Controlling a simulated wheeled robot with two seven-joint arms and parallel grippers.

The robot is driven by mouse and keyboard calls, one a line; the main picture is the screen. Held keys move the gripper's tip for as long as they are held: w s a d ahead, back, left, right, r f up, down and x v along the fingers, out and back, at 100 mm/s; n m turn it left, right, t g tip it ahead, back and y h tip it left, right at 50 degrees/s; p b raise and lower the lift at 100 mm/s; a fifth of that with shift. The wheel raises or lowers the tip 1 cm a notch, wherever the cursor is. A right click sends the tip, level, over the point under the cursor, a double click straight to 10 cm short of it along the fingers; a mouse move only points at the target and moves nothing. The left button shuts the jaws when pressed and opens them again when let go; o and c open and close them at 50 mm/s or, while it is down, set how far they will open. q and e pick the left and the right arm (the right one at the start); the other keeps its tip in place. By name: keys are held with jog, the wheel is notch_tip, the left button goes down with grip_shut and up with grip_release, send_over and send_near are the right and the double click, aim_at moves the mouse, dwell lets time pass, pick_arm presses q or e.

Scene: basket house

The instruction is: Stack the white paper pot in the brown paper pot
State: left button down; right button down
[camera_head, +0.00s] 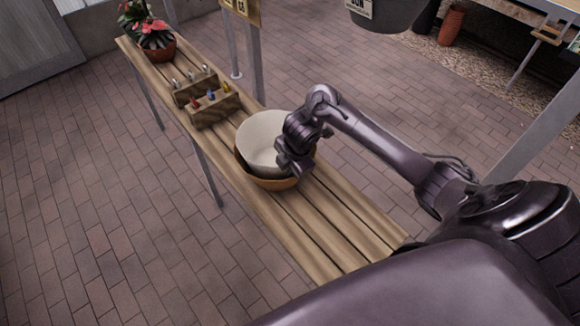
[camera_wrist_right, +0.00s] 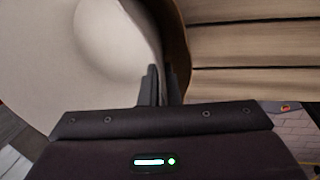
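The white paper pot (camera_head: 262,138) sits inside the brown paper pot (camera_head: 272,183) on the wooden bench. The white pot's rim stands above the brown rim, and the white pot looks slightly tilted; its base is hidden. My right gripper (camera_head: 291,166) is at the right side of the white pot. In the right wrist view its two fingers (camera_wrist_right: 161,84) are close together on either side of the white pot's wall (camera_wrist_right: 105,45), with the brown pot's inner wall (camera_wrist_right: 172,40) just to the right. My left gripper is not in view.
The slatted wooden bench (camera_head: 335,225) is clear in front of the pots. Behind them stand small wooden racks (camera_head: 214,108) with little bottles, and a potted red plant (camera_head: 150,42) at the far end. A dark bucket (camera_head: 385,14) is at the top. Brick floor surrounds the bench.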

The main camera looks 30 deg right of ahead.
jog(key=c, duration=2)
grip_release()
jog(key=shift+f, duration=0.1)
jog(key=shift+o, duration=0.2)
jog(key=shift+r+p, duration=0.3)
jog(key=shift+r, duration=0.15)
jog(key=p+v, duration=0.7)
jog(key=v, duration=0.5)
jog(key=shift+r, duration=0.15)
jog(key=shift+s, duration=0.1)
